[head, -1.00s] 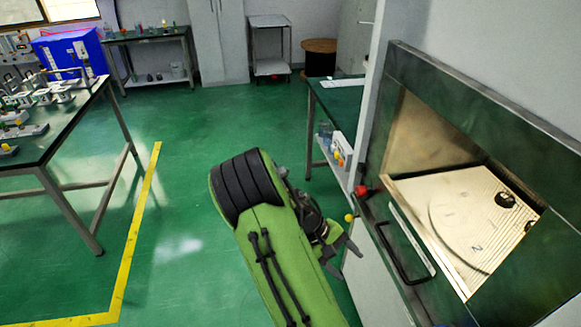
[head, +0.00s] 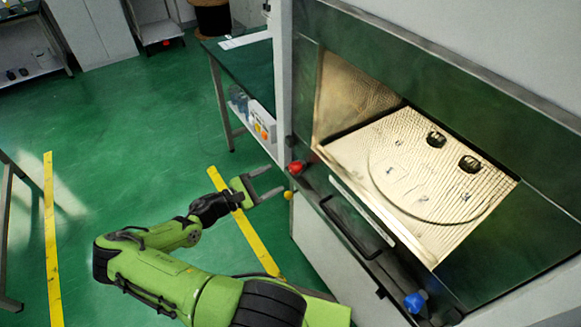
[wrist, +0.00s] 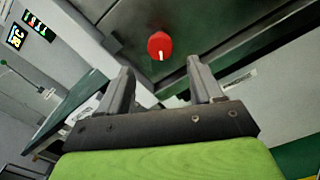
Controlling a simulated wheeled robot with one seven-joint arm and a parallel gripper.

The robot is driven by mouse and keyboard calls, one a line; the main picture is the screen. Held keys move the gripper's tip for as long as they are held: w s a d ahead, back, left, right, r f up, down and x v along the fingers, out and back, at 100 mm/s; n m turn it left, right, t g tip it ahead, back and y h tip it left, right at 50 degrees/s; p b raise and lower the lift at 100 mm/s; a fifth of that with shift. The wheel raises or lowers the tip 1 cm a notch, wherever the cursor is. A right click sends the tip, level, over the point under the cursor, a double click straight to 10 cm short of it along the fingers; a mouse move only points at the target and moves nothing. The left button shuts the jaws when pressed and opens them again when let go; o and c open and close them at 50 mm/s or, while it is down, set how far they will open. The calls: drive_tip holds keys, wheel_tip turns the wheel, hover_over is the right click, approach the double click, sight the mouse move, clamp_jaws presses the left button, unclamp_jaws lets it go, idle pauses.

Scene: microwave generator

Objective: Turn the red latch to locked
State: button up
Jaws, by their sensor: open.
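The red latch (head: 296,167) is a round red knob at the left end of the microwave's front edge. It also shows in the wrist view (wrist: 160,46), with a short white mark on its lower part. My gripper (head: 277,181) is open and empty, its fingers pointing at the front panel a little left of and below the latch. In the wrist view (wrist: 162,82) the latch lies beyond the fingertips, between their lines and apart from them. A yellow knob (head: 288,195) sits just below the latch, close to the fingertips.
The microwave's open chamber (head: 420,165) holds a marked plate and dark round pieces. A black handle (head: 350,226) and a blue knob (head: 415,302) are on its front. A green-topped table (head: 246,75) stands behind.

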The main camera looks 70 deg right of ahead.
sight(291, 170)
drive_tip(key=x, duration=0.8)
drive_tip(key=shift+s+d, duration=0.25)
drive_tip(key=shift+s, duration=0.1)
drive_tip(key=c, duration=1)
drive_tip(key=shift+f+m+b, duration=0.1)
drive_tip(key=shift+m+b, duration=0.4)
drive_tip(key=shift+m, duration=0.2)
drive_tip(key=shift+c, duration=0.2)
drive_tip(key=m+b, duration=0.1)
drive_tip(key=m, duration=0.1)
drive_tip(key=shift+f+m, duration=0.1)
drive_tip(key=shift+m, duration=0.3)
drive_tip(key=m+b, duration=0.3)
drive_tip(key=m, duration=0.2)
drive_tip(key=shift+b, duration=0.35)
drive_tip(key=m+b, duration=0.4)
drive_tip(key=m, duration=0.1)
drive_tip(key=shift+m, duration=0.3)
drive_tip(key=shift+w+m+b, duration=0.1)
drive_tip(key=shift+m+b, duration=1.3)
drive_tip(key=shift+m, duration=0.1)
drive_tip(key=shift+r, duration=0.25)
